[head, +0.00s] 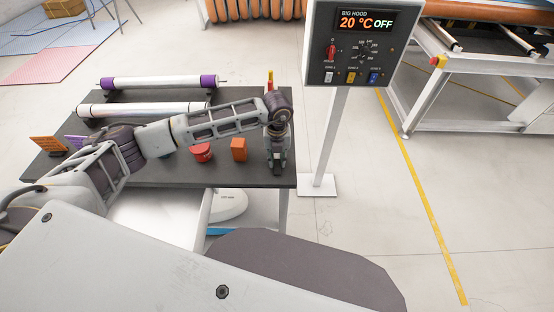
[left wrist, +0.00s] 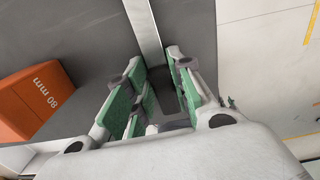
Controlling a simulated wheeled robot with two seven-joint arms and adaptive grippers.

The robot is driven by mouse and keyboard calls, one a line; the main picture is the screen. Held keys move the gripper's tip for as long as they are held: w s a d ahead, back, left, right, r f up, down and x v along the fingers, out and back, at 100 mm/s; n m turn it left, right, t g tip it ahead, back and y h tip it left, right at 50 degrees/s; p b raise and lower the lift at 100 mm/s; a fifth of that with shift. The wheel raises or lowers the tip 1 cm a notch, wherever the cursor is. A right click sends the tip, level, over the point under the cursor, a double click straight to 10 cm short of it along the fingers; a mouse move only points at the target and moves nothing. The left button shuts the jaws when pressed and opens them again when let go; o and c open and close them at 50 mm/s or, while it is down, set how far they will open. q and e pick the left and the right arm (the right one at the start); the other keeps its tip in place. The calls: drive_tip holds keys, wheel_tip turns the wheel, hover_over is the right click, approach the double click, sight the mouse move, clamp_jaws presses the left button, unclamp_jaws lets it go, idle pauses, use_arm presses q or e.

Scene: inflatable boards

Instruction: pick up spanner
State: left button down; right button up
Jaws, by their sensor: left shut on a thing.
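My left gripper (head: 277,165) points down at the right end of the dark table (head: 225,176). In the head view the spanner is hidden by my gripper and wrist. My right gripper is not in view.
An orange block (head: 238,149), marked 80 mm in the left wrist view (left wrist: 30,98), stands beside my left gripper. A red round container (head: 201,152) is further left. White rolls (head: 150,83) lie at the back. A control panel (head: 352,45) stands right of the table.

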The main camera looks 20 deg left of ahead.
sight(277, 160)
use_arm(q)
drive_tip(key=shift+r, duration=0.9)
wheel_tip(277, 160, up, 4)
drive_tip(key=shift+f, duration=0.25)
wheel_tip(277, 160, up, 5)
drive_tip(key=shift+f+b, duration=0.1)
drive_tip(key=shift+b, duration=0.3)
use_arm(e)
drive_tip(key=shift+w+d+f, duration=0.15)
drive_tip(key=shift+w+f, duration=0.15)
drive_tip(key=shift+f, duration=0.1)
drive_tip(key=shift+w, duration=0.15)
